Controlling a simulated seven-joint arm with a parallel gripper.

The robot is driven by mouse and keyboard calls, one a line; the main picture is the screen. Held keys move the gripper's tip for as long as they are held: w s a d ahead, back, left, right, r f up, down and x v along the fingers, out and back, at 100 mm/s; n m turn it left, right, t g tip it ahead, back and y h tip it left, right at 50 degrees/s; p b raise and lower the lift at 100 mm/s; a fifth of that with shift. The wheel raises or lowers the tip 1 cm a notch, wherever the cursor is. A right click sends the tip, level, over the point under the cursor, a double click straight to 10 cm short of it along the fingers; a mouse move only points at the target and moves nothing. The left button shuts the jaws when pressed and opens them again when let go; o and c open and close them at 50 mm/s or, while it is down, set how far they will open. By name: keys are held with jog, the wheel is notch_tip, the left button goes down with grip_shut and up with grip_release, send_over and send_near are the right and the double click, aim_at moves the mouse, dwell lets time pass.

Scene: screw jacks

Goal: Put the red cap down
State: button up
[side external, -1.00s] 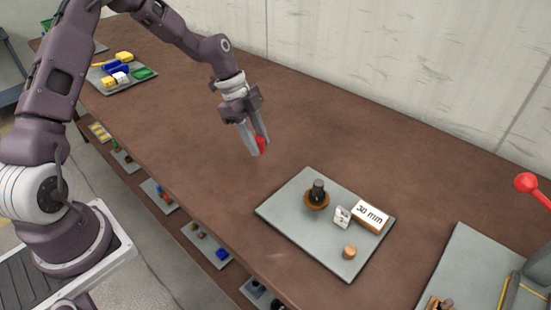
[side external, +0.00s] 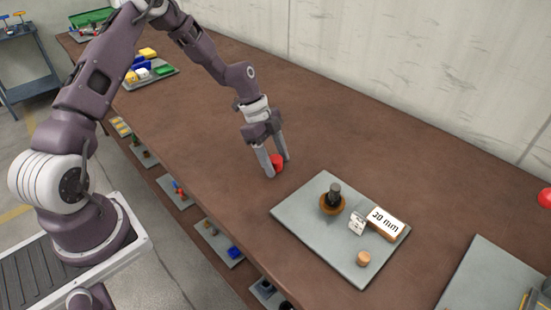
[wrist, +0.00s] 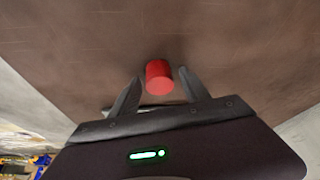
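The red cap (side external: 278,161) is a small red cylinder resting on the brown bench, left of the near grey tray. My gripper (side external: 276,168) is low over the bench with its fingers spread on either side of the cap. In the wrist view the red cap (wrist: 160,76) sits between the fingertips of my gripper (wrist: 160,74), with a gap visible on each side. The gripper is open and holds nothing.
A grey tray (side external: 300,212) holds a dark screw jack (side external: 333,200), a block marked 30 mm (side external: 385,222), a small white piece (side external: 357,224) and a wooden cylinder (side external: 363,259). The bench (side external: 215,135) around the gripper is clear.

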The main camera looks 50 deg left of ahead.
jog(key=v, duration=1.2)
jog(key=s+d+r+n+y, duration=0.3)
jog(key=s+d+r, duration=0.15)
jog(key=r, duration=0.25)
jog(key=s+d+r+n+t, duration=0.1)
jog(key=s+r+n, duration=0.2)
jog(key=s, duration=0.4)
jog(key=s+d+r+n+t+y, duration=0.1)
jog(key=s+d+r+n+t, duration=0.1)
jog(key=s+n, duration=0.3)
jog(key=s+d+r+n+t, duration=0.1)
jog(key=s+r+n, duration=0.3)
jog(key=s, duration=0.7)
jog(key=shift+d, duration=0.3)
jog(key=shift+r, duration=0.15)
